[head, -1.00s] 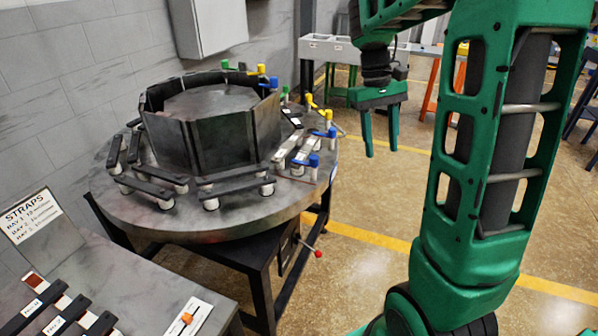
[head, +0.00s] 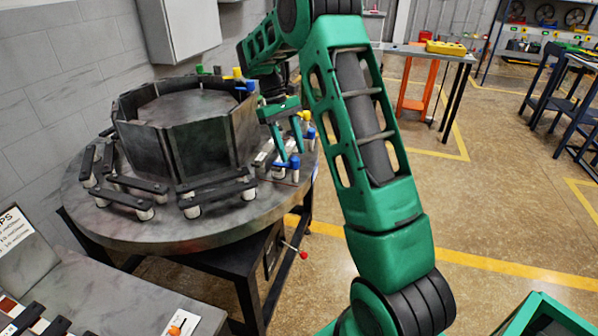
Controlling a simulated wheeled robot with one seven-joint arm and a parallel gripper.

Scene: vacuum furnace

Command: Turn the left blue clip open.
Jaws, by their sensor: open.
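My gripper (head: 290,154) is open, with its two green fingers pointing down over the right side of the round table. A blue clip (head: 294,164) on a white post is at or just below the fingertips. I cannot tell whether they touch it. Another blue clip (head: 310,135) stands just right of the fingers. A third blue clip (head: 250,87) is farther back, beside the dark panel ring. The fingers and the gripper body hide part of the clips and strap behind them.
The round metal table (head: 205,232) carries a ring of dark panels (head: 200,150) and several black straps on white posts. Yellow clips (head: 238,73) and a green clip (head: 201,69) stand behind. A red-knobbed lever (head: 303,255) sticks out below.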

